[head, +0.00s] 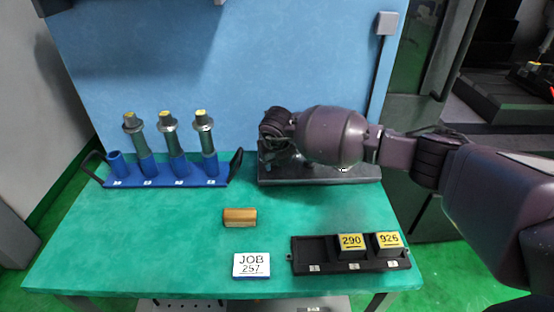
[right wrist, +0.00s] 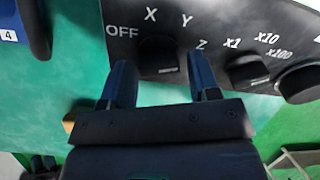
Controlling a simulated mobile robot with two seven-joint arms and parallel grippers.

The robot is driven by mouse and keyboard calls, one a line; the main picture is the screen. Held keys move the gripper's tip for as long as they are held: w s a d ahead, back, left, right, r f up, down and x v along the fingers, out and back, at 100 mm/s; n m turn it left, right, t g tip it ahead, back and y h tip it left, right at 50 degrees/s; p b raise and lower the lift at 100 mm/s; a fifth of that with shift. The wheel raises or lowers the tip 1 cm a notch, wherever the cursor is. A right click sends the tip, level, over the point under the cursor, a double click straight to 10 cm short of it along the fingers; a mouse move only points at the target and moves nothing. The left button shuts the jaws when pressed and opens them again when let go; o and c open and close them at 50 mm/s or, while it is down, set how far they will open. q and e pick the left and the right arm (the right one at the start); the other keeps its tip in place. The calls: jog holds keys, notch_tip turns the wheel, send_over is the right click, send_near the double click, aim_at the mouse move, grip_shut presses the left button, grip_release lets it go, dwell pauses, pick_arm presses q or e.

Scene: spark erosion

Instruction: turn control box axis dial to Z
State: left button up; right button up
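The dark control box (head: 345,175) lies at the back right of the green table, partly covered by my right arm in the head view. In the right wrist view the control box (right wrist: 215,15) shows the axis dial (right wrist: 158,52) with the marks OFF, X, Y and Z around it. I cannot tell clearly which mark the dial points to. My right gripper (right wrist: 161,78) is open, its two fingers apart, with the dial in line with the gap between them near the fingertips. I cannot tell whether the fingers touch the dial.
A second dial (right wrist: 248,70), marked x1, x10 and x100, sits right of the axis dial. A blue rack (head: 165,182) with several holders stands at the left. A wooden block (head: 240,217), a JOB 257 card (head: 251,265) and a black tray (head: 315,255) lie in front.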

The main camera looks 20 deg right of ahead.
jog(key=shift+o, duration=0.7)
jog(key=v, duration=1.1)
jog(key=shift+f, duration=0.1)
